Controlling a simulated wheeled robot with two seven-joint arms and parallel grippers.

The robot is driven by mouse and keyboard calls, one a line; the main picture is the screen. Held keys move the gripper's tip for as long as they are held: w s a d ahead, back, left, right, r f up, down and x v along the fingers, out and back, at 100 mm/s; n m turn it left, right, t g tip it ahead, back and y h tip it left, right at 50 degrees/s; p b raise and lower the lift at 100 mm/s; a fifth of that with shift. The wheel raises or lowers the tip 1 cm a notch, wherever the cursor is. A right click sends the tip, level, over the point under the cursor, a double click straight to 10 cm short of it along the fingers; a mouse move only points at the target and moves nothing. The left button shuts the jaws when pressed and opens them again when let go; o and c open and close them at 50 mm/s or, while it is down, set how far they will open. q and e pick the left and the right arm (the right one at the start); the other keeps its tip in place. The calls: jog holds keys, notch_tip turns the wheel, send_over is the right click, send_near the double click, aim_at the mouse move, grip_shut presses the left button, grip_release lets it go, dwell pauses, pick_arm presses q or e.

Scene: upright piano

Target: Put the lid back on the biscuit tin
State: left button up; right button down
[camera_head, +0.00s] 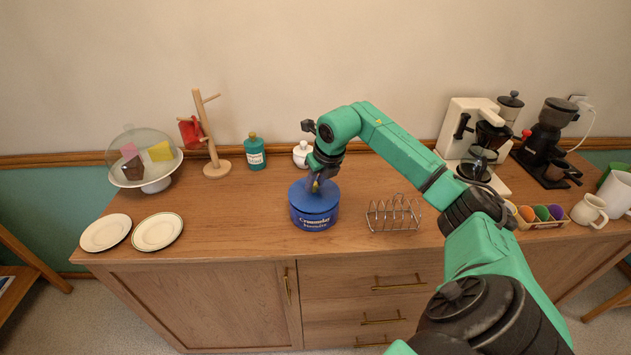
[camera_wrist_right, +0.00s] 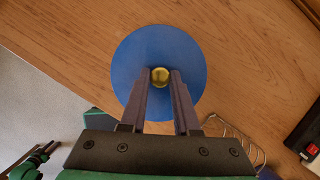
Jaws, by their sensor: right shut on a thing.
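The blue biscuit tin (camera_head: 314,218) stands upright on the wooden sideboard, with pale lettering on its front. The blue lid (camera_head: 300,194) is at the top of the tin and looks level; I cannot tell whether it is fully seated. In the right wrist view the round lid (camera_wrist_right: 130,75) hides the tin beneath it. My right gripper (camera_head: 316,187) points down over the tin. Its two fingers are shut on the lid's gold knob (camera_wrist_right: 160,76), at the lid's middle.
A wire toast rack (camera_head: 394,214) stands close to the right of the tin. Two plates (camera_head: 157,232) lie at left. The sideboard (camera_head: 245,205) is clear just left of the tin.

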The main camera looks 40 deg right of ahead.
dwell(0.4)
jog(key=shift+c, duration=0.4)
grip_release()
jog(key=shift+r+p, duration=2.85)
jog(key=shift+r, duration=0.75)
jog(key=shift+f, duration=0.1)
grip_shut()
jog(key=shift+f, duration=0.1)
